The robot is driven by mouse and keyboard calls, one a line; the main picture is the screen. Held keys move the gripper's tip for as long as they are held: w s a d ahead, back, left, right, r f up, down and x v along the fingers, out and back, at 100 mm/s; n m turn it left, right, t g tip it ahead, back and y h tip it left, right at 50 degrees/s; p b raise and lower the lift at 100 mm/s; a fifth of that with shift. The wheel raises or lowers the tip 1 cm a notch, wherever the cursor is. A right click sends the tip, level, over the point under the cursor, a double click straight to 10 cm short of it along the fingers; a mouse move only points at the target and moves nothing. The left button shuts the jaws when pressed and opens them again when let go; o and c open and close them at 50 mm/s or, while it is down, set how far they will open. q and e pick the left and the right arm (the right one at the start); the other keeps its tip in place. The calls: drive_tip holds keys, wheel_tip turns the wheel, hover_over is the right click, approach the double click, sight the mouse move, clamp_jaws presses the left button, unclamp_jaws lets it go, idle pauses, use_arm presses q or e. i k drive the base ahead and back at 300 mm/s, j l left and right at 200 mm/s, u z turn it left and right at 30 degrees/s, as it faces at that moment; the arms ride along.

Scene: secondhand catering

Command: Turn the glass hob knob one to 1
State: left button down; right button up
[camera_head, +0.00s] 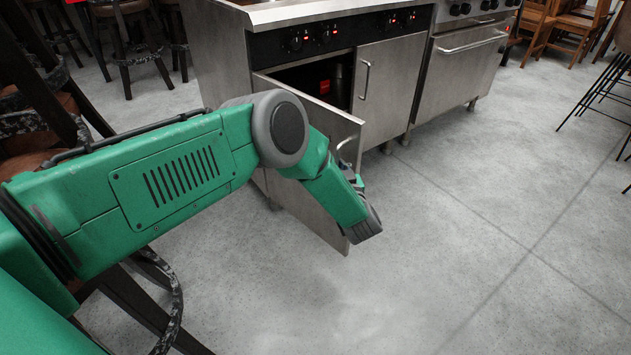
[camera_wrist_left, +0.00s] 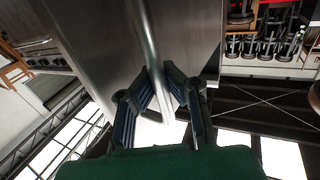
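A black control panel (camera_head: 350,33) runs along the front of the steel hob unit in the head view. It carries several dark knobs, each near a small red light; the leftmost knob (camera_head: 294,43) is at the panel's left end. Knob settings are too small to read. My left gripper (camera_head: 358,188) is below the panel, at the open cabinet door (camera_head: 310,205), well away from the knobs. In the left wrist view, its fingers (camera_wrist_left: 159,72) close around the metal bar of the door handle (camera_wrist_left: 148,35). My right gripper is not in view.
The left cabinet door stands open, showing a dark inside with a red item (camera_head: 324,87). The right cabinet door (camera_head: 392,85) is shut. An oven (camera_head: 462,70) stands to the right. Stools and chairs are at the left and far right. The grey floor in front is clear.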

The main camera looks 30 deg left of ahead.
sight(293, 41)
drive_tip(key=i, duration=0.9)
